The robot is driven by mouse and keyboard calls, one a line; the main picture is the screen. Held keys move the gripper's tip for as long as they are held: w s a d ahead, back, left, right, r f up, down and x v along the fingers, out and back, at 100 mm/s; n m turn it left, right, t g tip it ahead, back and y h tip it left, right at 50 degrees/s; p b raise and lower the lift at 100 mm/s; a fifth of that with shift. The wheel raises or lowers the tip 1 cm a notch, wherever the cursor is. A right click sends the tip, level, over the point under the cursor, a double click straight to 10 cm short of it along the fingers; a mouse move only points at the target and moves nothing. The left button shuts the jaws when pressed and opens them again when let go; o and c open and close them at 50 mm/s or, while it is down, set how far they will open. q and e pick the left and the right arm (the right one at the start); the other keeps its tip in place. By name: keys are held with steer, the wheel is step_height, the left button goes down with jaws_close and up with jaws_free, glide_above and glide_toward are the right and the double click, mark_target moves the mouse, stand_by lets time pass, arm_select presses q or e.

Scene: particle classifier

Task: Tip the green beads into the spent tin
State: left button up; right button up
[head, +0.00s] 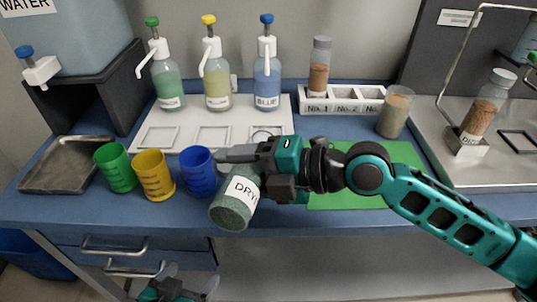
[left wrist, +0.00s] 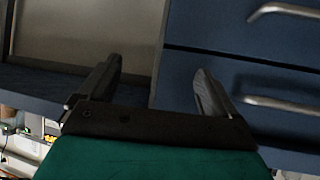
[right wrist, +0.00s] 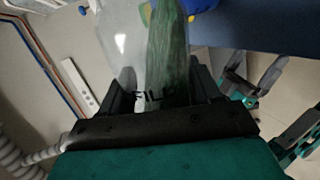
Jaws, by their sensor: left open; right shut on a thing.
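A clear jar (head: 234,205) holds grey-green beads and has a white label reading "DRY...", the rest hidden. My right gripper (head: 250,172) is shut on this jar and holds it tilted in front of the blue cup, near the table's front edge. In the right wrist view the jar (right wrist: 125,45) lies between the fingers, with green beads along one side. My left gripper (head: 172,290) is open and empty, low in front of the drawers; it also shows in the right wrist view (right wrist: 250,80). No container has a readable "spent" label; a grey metal tray (head: 42,180) lies at the left.
Green (head: 116,168), yellow (head: 153,175) and blue (head: 197,172) cups stand between the tray and the jar. Pump bottles stand behind on a white board (head: 145,140). A rack (head: 342,103), a beaker (head: 395,112) and another labelled jar (head: 487,105) are at right. My right arm crosses a green mat (head: 400,150).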

steer(key=shift+w+d+r+m+g+b, duration=0.15)
steer(key=shift+r+m+g+b, duration=0.1)
steer(key=shift+r+m, duration=0.25)
steer(key=shift+w+a+r+m+g+b, duration=0.15)
steer(key=shift+r+m+g+b, duration=0.1)
steer(key=shift+r+m, duration=0.25)
stand_by(1.0)
steer(key=shift+w+d+r+m+g+y+b, duration=0.25)
steer(key=shift+w+r+m+b, duration=0.15)
steer(key=shift+r+m, duration=0.25)
steer(key=shift+w+d+r+m+g+y+b, duration=0.1)
steer(key=shift+w+r+m+g+y+b, duration=0.2)
steer(key=shift+w+r+m, duration=0.3)
stand_by(3.4)
